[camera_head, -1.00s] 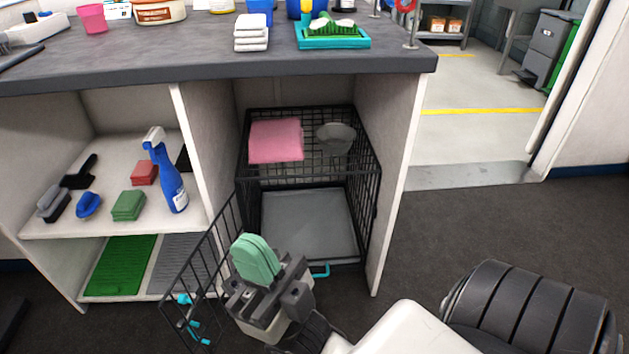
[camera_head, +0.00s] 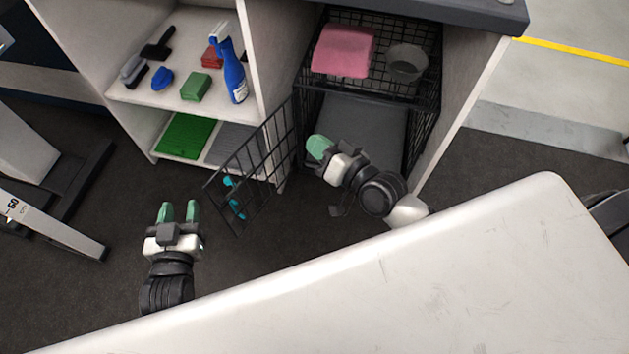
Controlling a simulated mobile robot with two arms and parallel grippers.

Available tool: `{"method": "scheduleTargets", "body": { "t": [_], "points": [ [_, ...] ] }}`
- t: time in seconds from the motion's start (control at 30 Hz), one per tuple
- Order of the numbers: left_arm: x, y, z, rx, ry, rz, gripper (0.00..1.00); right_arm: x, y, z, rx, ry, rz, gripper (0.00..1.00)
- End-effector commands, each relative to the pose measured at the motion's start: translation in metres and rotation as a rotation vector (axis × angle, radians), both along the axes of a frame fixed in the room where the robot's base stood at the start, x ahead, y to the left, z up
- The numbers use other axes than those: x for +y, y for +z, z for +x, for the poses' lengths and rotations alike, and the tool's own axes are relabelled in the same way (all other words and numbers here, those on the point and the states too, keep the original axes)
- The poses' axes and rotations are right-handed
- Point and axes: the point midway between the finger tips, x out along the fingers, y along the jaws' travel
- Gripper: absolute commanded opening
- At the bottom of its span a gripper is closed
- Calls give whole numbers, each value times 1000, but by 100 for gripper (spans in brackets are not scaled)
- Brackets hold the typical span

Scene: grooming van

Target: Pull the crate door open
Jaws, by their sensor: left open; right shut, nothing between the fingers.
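The black wire crate (camera_head: 437,93) stands in the right bay under the counter. Its wire door (camera_head: 255,165) is swung outward to the left, with turquoise latch parts (camera_head: 235,205) low on its free side. The crate's front is open and its grey floor (camera_head: 365,125) shows. My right gripper (camera_head: 319,148) is shut and empty in front of the opening, right of the door; whether it touches the door is unclear. My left gripper (camera_head: 179,211) is open and empty above the dark floor, left of the door's free edge and apart from it.
The left shelf holds a blue spray bottle (camera_head: 233,72) and several brushes and sponges. A pale stand (camera_head: 50,225) is at the far left. Dark floor (camera_head: 100,280) is clear around my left gripper.

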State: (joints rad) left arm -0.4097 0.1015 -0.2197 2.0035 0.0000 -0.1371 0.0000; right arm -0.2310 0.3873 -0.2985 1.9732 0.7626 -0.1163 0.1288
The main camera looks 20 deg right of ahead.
Motion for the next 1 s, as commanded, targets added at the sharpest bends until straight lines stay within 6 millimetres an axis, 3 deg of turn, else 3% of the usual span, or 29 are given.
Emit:
{"method": "scheduleTargets", "body": {
  "t": [0.07, 0.2, 0.3, 0.4, 0.53, 0.67, 1.0],
  "points": [
    [10, -29, -15, 249, 14, 63, 43, -13, -15, -2, 238, 67, -8, 0],
    [32, -92, -64, 672, 38, 164, 43, -38, -51, -25, 642, 177, 21, 0],
    [46, -120, -105, 914, 51, 217, 43, -55, -60, -45, 860, 238, 54, 0],
    [56, -136, -136, 1081, 62, 252, 43, -68, -63, -60, 1006, 280, 87, 0],
    [62, -145, -156, 1186, 67, 273, 43, -75, -64, -70, 1093, 310, 111, 0],
    [63, -143, -158, 1200, 68, 276, 43, -69, -73, -70, 1108, 317, 118, 0],
    [61, -98, -145, 1169, 74, 268, 43, -22, -119, -54, 1104, 317, 118, 0]
  ]
}}
